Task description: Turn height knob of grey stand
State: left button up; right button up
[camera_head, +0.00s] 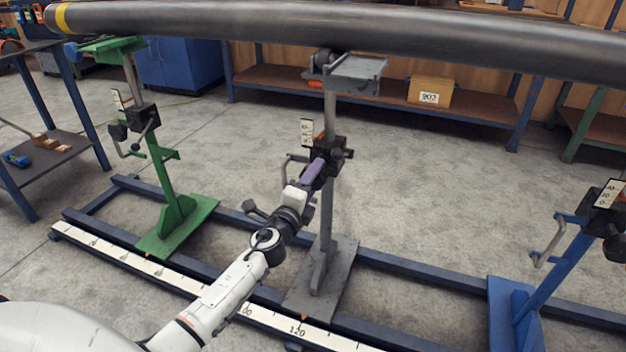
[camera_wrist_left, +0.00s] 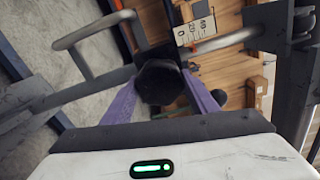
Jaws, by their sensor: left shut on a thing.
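The grey stand (camera_head: 326,215) is upright in the middle of the head view, with a flat grey head plate under the pipe. Its black height knob (camera_wrist_left: 158,82) shows in the left wrist view between my two purple fingers. My left gripper (camera_head: 316,170) reaches the stand's black clamp block from the front and is shut on the knob. In the head view the gripper mostly hides the knob. A white scale plate (camera_head: 306,132) is beside the block, and it also shows in the wrist view (camera_wrist_left: 195,32). My right gripper is not in view.
A long dark pipe (camera_head: 400,35) runs across the top. A green stand (camera_head: 170,200) is to the left and a blue stand (camera_head: 535,290) to the right, on a blue rail frame (camera_head: 420,275). A grey crank handle (camera_wrist_left: 75,45) is close to my left gripper.

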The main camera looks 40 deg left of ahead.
pick_arm(q)
jog(key=shift+f, duration=0.1)
jog(key=o, duration=1)
jog(key=shift+o, duration=0.2)
jog(key=shift+s, duration=0.15)
jog(key=p+v, duration=0.1)
jog(key=v, duration=0.9)
